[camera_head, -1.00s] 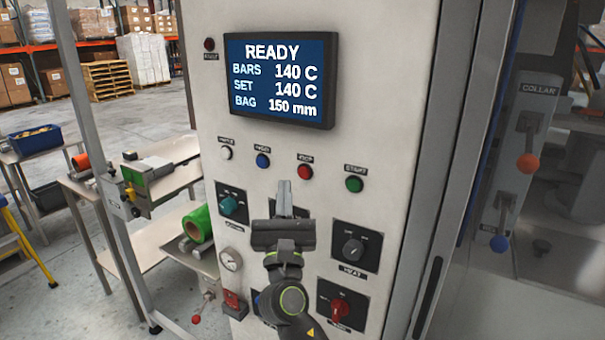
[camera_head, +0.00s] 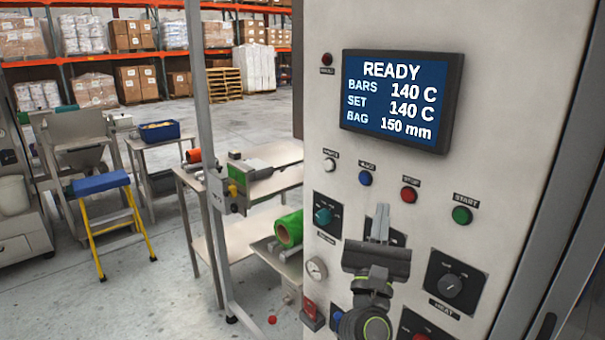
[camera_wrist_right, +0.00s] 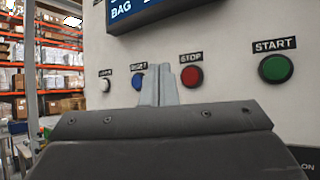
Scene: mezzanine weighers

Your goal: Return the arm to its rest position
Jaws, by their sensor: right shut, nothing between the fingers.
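My right gripper (camera_head: 380,222) is shut and empty in front of the machine's white control panel (camera_head: 470,130), below its row of round buttons. In the right wrist view the closed fingertips (camera_wrist_right: 162,84) show between the blue button (camera_wrist_right: 137,80) and the red stop button (camera_wrist_right: 192,77). I cannot tell whether they touch the panel. The green start button (camera_head: 462,215) is to the right of the gripper. The screen (camera_head: 402,98) above reads READY, bars 140 C, set 140 C, bag 150 mm. My left gripper is not in view.
A teal knob (camera_head: 323,215) is left of the gripper and the black heat knob (camera_head: 451,286) right of it. A metal table (camera_head: 275,157) and a green roll (camera_head: 289,229) stand left of the panel. A yellow step stool (camera_head: 100,215) stands on open floor.

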